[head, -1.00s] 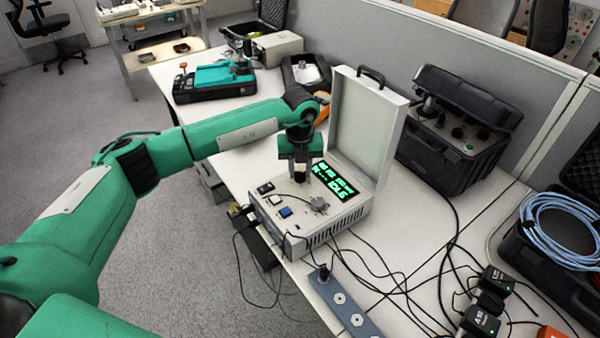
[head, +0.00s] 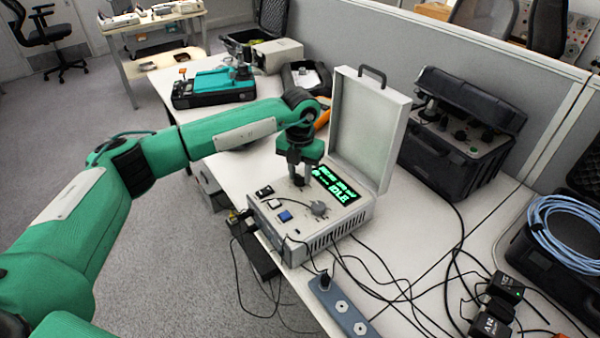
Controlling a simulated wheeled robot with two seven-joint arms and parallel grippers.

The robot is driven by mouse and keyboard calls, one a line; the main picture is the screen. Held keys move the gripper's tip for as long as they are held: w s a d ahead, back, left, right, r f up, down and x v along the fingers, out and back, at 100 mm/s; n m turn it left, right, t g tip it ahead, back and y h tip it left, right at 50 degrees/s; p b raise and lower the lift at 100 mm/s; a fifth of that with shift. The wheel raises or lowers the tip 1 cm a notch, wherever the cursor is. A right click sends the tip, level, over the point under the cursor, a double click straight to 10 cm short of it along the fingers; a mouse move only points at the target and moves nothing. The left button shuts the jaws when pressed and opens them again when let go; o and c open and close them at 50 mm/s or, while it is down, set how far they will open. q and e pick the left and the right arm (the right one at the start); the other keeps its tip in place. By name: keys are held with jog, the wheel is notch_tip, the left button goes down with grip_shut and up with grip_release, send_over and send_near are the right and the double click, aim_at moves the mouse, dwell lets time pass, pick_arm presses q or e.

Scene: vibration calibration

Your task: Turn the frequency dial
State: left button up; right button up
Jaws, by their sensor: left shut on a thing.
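The grey calibration unit (head: 330,232) stands on the white table with its lid (head: 362,125) open. Its panel has a lit green display (head: 337,186) reading IDLE, a grey knob (head: 319,209), a blue button (head: 285,216), a white button (head: 274,204) and a black switch (head: 264,192). My left gripper (head: 298,180) points down at the panel, left of the display and behind the grey knob. It is shut on a small dial at the panel, mostly hidden by the fingers. The grey knob stands free of the gripper. My right gripper is out of view.
A black case (head: 450,150) stands right of the lid. A power strip (head: 340,305) and loose black cables lie in front. Black adapters (head: 490,320) and a coiled blue cable (head: 570,235) are at the right. A teal-and-black device (head: 213,87) sits farther back.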

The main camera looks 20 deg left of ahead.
aim_at(300, 175)
pick_arm(q)
jog(key=shift+r, duration=0.1)
jog(key=o, duration=1)
notch_tip(300, 175, up, 14)
jog(key=shift+f+b, duration=0.15)
jog(key=shift+b, duration=0.25)
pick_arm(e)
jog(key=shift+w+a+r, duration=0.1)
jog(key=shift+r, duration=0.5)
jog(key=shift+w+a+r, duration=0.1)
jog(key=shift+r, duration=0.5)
